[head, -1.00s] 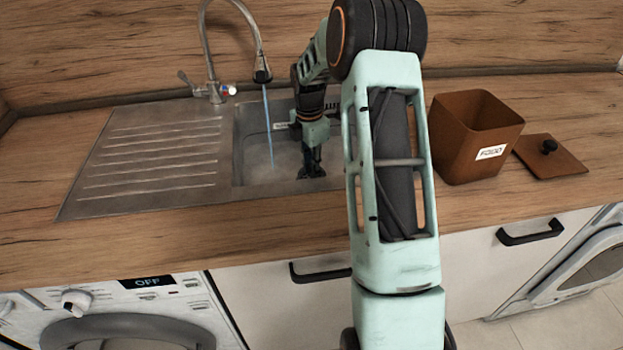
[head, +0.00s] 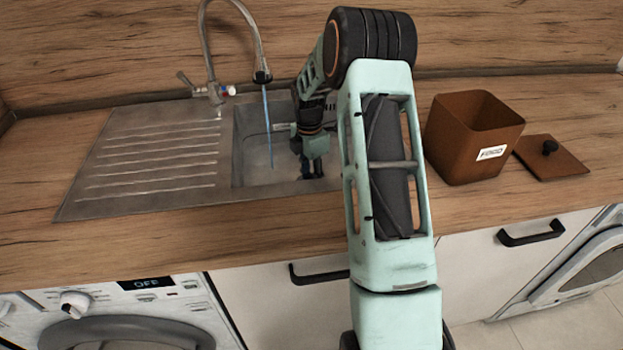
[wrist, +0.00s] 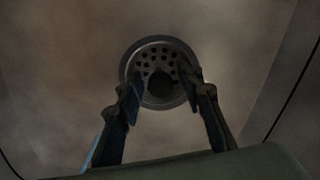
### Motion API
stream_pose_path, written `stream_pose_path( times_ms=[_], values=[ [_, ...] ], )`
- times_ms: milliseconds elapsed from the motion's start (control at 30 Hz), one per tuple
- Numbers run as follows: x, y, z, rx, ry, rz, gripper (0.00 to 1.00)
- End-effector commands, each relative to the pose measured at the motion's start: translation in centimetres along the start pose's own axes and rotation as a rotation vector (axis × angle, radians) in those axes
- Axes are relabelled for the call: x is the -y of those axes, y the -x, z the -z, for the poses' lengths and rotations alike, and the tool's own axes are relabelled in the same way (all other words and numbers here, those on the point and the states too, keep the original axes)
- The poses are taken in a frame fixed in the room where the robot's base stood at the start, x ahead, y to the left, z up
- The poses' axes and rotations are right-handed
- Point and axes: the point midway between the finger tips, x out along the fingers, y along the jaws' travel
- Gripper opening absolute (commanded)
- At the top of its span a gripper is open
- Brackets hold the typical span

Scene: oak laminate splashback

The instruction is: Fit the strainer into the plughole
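In the wrist view the strainer (wrist: 152,55) is a round disc with several small holes and a dark round centre. It shows inside the grey metal ring of the plughole (wrist: 157,40) in the sink floor. I cannot tell whether it sits fully down. My gripper (wrist: 159,80) is open, one finger on each side of the dark centre, with a gap to it on both sides. In the head view my gripper (head: 313,174) points down into the sink bowl (head: 250,165). Its fingertips are low behind the bowl's front edge, and the strainer and plughole are hidden.
The tap (head: 212,60) stands behind the sink, and a thin stream of water (head: 268,125) falls into the bowl's left part. A ribbed drainer (head: 150,160) is to the left. A brown food box (head: 460,145) and its lid (head: 553,156) are to the right.

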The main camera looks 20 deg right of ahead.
Motion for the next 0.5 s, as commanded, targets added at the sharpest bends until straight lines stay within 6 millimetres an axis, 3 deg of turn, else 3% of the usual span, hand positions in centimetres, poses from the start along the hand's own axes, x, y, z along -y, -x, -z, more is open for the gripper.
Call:
stream_pose_path(
  times_ms=[167, 500],
  values=[
    [-0.1, 0.9, 0.0, 0.001, -0.001, -0.002, 0.36],
    [-0.1, 7.8, -0.1, 0.001, -0.001, -0.004, 0.36]
  ],
)
